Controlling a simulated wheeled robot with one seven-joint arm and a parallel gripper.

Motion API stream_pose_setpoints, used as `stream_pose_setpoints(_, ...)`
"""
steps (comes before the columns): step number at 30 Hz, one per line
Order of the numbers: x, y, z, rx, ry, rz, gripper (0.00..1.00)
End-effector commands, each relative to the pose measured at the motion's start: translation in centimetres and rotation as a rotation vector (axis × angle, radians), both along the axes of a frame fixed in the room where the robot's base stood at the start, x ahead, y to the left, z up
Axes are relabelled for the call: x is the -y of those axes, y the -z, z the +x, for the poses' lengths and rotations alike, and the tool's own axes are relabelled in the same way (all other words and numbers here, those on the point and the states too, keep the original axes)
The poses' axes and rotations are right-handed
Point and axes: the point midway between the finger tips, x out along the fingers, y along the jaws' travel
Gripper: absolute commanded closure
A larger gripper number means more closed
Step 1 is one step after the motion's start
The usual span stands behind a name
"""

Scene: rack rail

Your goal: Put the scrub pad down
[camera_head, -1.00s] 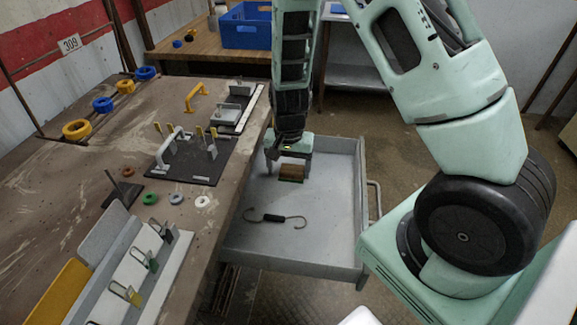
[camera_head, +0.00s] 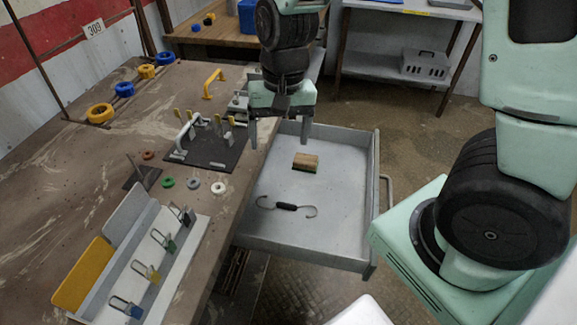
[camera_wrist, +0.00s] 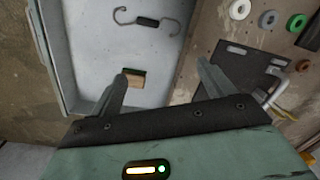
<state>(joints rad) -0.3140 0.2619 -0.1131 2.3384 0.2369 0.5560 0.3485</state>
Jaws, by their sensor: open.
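The scrub pad (camera_head: 305,162), a small brown block with a green underside, lies flat on the floor of the open grey drawer (camera_head: 270,230), toward its far end. My gripper (camera_head: 280,140) is open and empty above the drawer's far end, with its fingers apart and clear of the pad. In the wrist view the pad (camera_wrist: 134,78) lies below and between the spread fingertips (camera_wrist: 165,75), nearer the left finger, with nothing held.
A black hook-ended cord (camera_head: 287,207) lies in the drawer nearer the front. The workbench (camera_head: 100,170) on the left carries padlocks, coloured rings and a dark plate with handles (camera_head: 215,150). Drawer floor around the pad is bare.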

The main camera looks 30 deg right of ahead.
Motion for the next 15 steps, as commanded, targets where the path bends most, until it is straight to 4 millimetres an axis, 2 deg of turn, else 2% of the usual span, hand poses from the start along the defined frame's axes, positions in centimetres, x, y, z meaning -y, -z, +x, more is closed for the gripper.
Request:
stream_pose_setpoints(1, -2.8, -1.6, -2.5, 0.017, -0.163, 0.022, 0.19)
stream_pose_setpoints(3, -5.7, -3.1, -6.1, 0.033, -0.390, 0.032, 0.19)
stream_pose_setpoints(6, -8.0, -4.6, -10.8, 0.060, -0.675, 0.021, 0.19)
stream_pose_setpoints(10, -9.0, -5.4, -14.7, 0.083, -0.919, -0.011, 0.19)
stream_pose_setpoints(15, -9.1, -5.6, -16.2, 0.092, -1.017, -0.030, 0.19)
